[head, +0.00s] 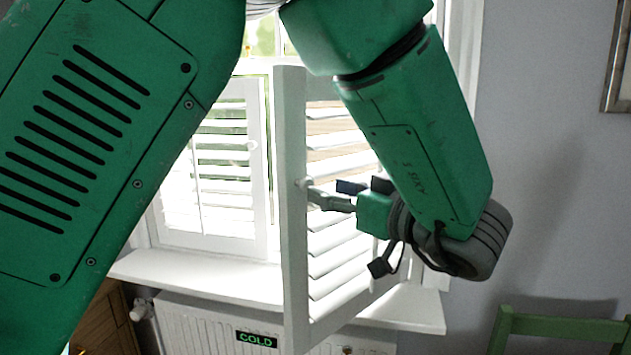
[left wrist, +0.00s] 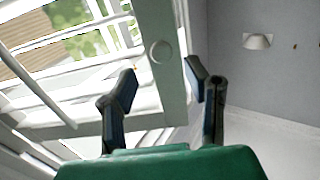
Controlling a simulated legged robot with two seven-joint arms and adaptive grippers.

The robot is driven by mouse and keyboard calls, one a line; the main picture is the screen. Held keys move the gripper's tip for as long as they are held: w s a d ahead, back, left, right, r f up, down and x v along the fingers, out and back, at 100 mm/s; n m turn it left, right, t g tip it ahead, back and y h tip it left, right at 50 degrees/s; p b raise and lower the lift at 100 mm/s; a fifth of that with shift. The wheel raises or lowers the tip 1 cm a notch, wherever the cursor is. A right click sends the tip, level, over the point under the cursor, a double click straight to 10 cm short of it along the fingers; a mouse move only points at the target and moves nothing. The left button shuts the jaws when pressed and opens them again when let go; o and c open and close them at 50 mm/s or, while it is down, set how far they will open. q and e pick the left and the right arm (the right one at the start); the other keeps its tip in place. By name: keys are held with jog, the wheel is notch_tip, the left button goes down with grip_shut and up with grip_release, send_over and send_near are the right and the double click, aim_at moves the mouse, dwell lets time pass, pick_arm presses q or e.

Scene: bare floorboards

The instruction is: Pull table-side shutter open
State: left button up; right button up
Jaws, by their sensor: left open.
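A white louvred shutter (head: 292,240) stands swung out from the window, its free edge toward me. A small round knob (head: 303,184) sits on its stile; the knob also shows in the left wrist view (left wrist: 161,52). My left gripper (head: 335,193) is just right of the stile, close to the knob. In the left wrist view its two dark fingers (left wrist: 163,82) are apart, with the stile and knob seen between them. I cannot tell whether a finger touches the shutter. A second louvred shutter (head: 262,200) stands at the left of the window. My right gripper is not in view.
A white windowsill (head: 200,277) runs below the shutters, above a white radiator (head: 200,325) with a "COLD" sign (head: 257,339). A green chair back (head: 560,328) is at lower right. A wooden piece of furniture (head: 108,320) is at lower left. A picture frame (head: 612,80) hangs on the right wall.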

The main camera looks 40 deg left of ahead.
aim_at(310, 184)
pick_arm(q)
jog(key=a, duration=0.5)
jog(key=shift+w+a+f, duration=0.15)
jog(key=shift+w+a, duration=0.05)
jog(key=shift+a, duration=0.2)
jog(key=shift+d, duration=0.5)
grip_shut()
jog(key=shift+a+p, duration=0.1)
jog(key=shift+p, duration=0.2)
